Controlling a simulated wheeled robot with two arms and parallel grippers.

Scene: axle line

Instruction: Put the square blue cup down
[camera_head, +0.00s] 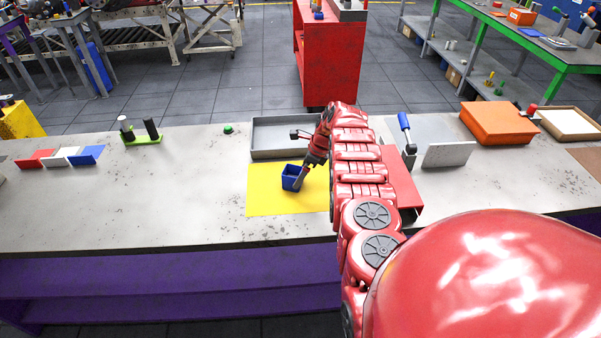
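The small square blue cup (290,178) is over the yellow mat (262,204), with its open top up. I cannot tell whether its base touches the mat. My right arm reaches across the table from the lower right. Its gripper (300,180) points down at the cup's right side, and its grey fingers look closed together on that wall. The far finger is mostly hidden. My arm covers the mat's right edge. My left gripper is not in view.
A grey tray (262,154) lies just behind the mat. Right of my arm are a grey plate with a blue-handled tool (404,124) and an orange box (498,122). At left stand a green holder (142,139) and coloured plates (60,157). The table left of the mat is clear.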

